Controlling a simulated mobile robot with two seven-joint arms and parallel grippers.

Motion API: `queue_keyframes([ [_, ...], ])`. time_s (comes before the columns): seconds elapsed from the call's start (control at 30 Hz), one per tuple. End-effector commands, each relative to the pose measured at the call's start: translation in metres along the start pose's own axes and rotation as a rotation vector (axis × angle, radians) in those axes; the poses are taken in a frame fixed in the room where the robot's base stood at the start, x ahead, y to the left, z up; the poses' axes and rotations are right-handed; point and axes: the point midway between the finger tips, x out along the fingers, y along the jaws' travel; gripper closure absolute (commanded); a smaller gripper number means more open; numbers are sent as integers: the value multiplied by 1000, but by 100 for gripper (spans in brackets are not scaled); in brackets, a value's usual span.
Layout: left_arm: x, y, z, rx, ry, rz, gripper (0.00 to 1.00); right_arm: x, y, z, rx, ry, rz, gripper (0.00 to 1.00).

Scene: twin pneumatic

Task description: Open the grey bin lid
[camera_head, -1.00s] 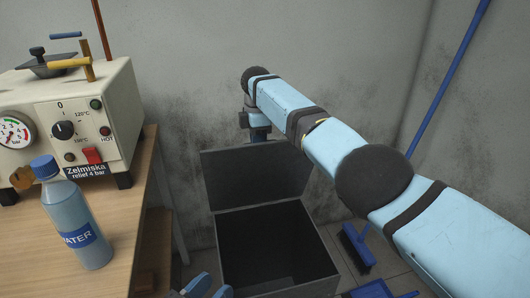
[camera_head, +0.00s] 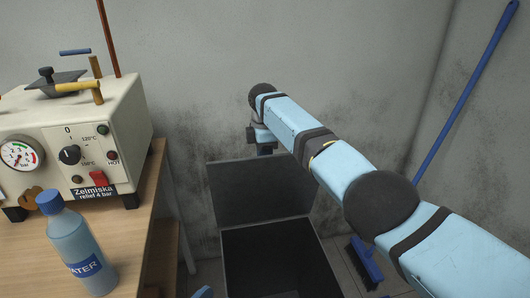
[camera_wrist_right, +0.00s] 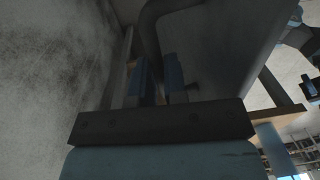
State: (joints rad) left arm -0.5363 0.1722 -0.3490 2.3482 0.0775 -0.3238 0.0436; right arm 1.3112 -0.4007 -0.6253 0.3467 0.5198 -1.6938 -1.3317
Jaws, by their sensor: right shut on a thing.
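The grey bin (camera_head: 280,258) stands on the floor against the wall with its dark inside showing. Its lid (camera_head: 258,188) is raised at the back, tilted up toward the wall. My right gripper (camera_head: 265,149) is at the lid's top edge, partly hidden by my arm. In the right wrist view the right gripper (camera_wrist_right: 157,82) has its two blue fingers closed around a dark curved handle (camera_wrist_right: 158,35), beside a broad dark panel that looks like the lid. A small blue tip (camera_head: 203,293), apparently my left gripper, shows at the bottom edge of the head view.
A wooden table (camera_head: 40,262) on the left bears a cream machine (camera_head: 85,125) and a water bottle (camera_head: 76,245). A blue broom (camera_head: 440,150) leans in the right corner. The wall is close behind the bin.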

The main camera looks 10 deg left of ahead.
Motion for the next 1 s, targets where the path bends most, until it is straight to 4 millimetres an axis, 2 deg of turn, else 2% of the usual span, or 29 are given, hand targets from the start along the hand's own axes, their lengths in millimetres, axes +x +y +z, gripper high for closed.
queue_keyframes([
  [0.03,0,0,1,0,0,0,57,7,-1,0,-2,3,-8,100],
  [0.23,0,0,1,0,0,-1,57,7,-1,0,-2,3,-9,100],
  [0.27,0,0,1,0,0,-1,57,7,-1,0,-2,3,-9,81],
  [0.33,0,0,1,-1,0,-1,57,6,-1,0,-2,3,-7,65],
  [0.37,0,0,1,-1,0,-1,57,6,-1,0,-1,3,-7,62],
  [0.63,0,0,0,0,0,-1,57,1,0,0,-1,1,-3,62],
  [0.73,0,0,-1,2,-4,-1,57,-6,0,0,-1,1,-2,62],
  [0.87,-1,-2,0,12,-35,-10,57,-28,0,0,-1,1,1,62],
  [0.97,-3,-7,12,20,-91,-26,57,-52,0,0,-1,0,1,62],
  [1.0,-7,-12,24,17,-135,-43,57,-62,0,0,-1,0,1,62],
])
